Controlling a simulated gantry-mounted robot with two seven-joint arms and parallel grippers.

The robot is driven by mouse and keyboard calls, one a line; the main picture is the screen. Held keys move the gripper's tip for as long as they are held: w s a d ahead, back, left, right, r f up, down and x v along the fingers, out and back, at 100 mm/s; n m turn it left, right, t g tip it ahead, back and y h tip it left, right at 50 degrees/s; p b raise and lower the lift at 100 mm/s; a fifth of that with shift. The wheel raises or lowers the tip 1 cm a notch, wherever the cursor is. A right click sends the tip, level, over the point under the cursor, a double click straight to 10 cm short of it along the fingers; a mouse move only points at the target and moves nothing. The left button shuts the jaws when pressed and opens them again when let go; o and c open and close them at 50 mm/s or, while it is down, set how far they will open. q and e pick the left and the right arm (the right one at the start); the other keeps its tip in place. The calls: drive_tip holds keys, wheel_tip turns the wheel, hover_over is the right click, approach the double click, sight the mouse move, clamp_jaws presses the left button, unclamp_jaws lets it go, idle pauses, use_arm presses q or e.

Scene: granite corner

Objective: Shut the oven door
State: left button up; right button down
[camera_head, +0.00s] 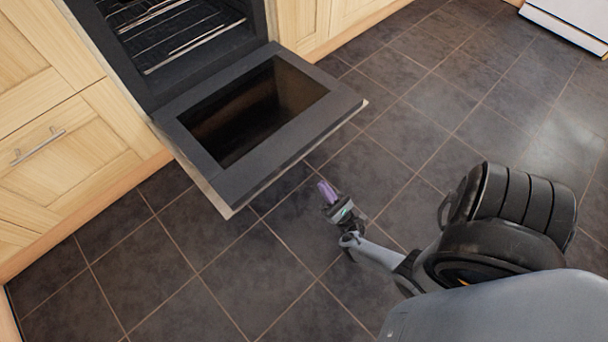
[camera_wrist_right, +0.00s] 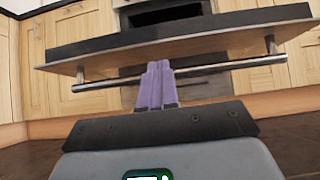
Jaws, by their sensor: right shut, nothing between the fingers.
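The oven door (camera_head: 310,131) hangs wide open, folded down and about level, with its dark window facing up. The oven cavity (camera_head: 170,28) with wire racks shows behind it. My right gripper (camera_head: 326,190), with purple fingers, is shut and empty, just off the door's outer edge at the lower right. In the right wrist view, the gripper fingers (camera_wrist_right: 158,84) point toward the door (camera_wrist_right: 180,42), and its bar handle (camera_wrist_right: 222,69) runs across below it, behind the fingers. I cannot tell whether the fingers touch the handle. My left gripper is not in view.
Wooden cabinets stand on both sides of the oven, with a drawer (camera_head: 66,147) bearing a metal handle at the left. A white appliance (camera_head: 572,18) stands at the top right. The dark tiled floor (camera_head: 180,270) is clear around the door.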

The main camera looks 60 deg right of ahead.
drive_tip(key=w+f+b+x, duration=0.1)
drive_tip(key=x, duration=0.8)
idle(0.3)
drive_tip(key=shift+w+d+r, duration=0.15)
